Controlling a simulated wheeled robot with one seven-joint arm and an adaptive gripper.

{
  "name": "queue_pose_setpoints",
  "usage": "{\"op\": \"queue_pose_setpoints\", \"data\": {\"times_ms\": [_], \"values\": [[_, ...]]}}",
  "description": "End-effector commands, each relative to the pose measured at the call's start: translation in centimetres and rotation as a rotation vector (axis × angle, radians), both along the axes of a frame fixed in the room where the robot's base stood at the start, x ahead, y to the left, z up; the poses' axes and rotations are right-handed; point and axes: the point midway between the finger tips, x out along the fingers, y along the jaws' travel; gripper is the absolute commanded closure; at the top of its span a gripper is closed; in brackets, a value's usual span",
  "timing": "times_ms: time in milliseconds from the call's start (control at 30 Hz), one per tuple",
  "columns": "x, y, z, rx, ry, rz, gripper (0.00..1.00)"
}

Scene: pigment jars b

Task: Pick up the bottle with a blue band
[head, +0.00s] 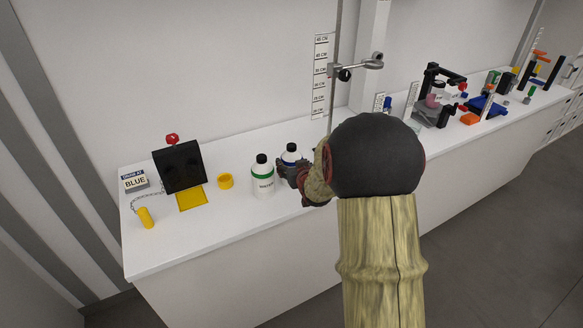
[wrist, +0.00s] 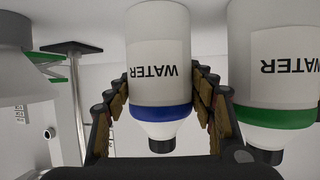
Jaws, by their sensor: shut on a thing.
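The bottle with a blue band (wrist: 160,60) is white with a black cap and the word WATER. It appears upside down in the wrist view, between the two fingers. My gripper (wrist: 160,112) is shut on it around the body near the blue band. In the head view the blue-band bottle (head: 291,155) stands upright at the counter, its lower part hidden by my gripper (head: 294,172). I cannot tell whether its base touches the counter.
A similar bottle with a green band (head: 262,178) stands close on the left in the head view. A metal stand (head: 335,85) rises behind.

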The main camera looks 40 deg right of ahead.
Motion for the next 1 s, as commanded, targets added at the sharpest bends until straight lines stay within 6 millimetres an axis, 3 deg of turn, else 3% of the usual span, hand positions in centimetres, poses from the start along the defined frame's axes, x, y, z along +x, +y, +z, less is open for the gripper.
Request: {"op": "queue_pose_setpoints", "data": {"times_ms": [367,800,1000], "values": [[0.0,0.0,0.8,-0.002,-0.002,0.0,0.71],[0.0,0.0,8.6,-0.002,-0.002,0.0,0.71],[0.0,0.0,10.0,-0.001,0.0,0.0,0.71]]}}
